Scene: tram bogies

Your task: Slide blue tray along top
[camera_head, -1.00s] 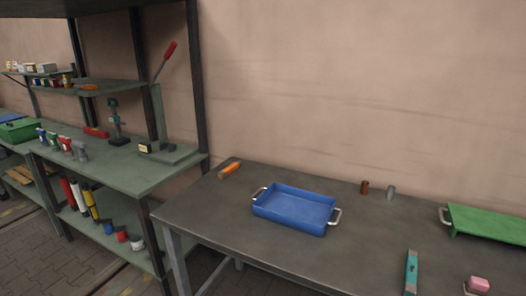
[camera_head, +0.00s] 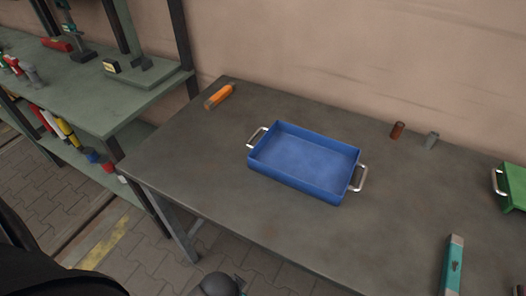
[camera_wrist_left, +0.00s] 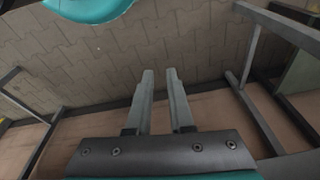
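The blue tray (camera_head: 306,164) sits empty on the dark table top (camera_head: 210,170) in the head view. It has a silver handle at its left end (camera_head: 258,138) and another at its right end (camera_head: 359,178). My left gripper (camera_wrist_left: 159,74) shows in the left wrist view, with its two fingers apart and nothing between them. It is over paved floor, beside table legs, away from the tray. My right gripper is in neither view.
An orange-handled tool (camera_head: 219,96) lies behind and left of the tray. A brown cylinder (camera_head: 397,130) and a grey one (camera_head: 431,140) stand behind right. A green tray (camera_head: 514,186) and a teal tool (camera_head: 453,266) are at the right. Green shelving (camera_head: 100,95) adjoins on the left.

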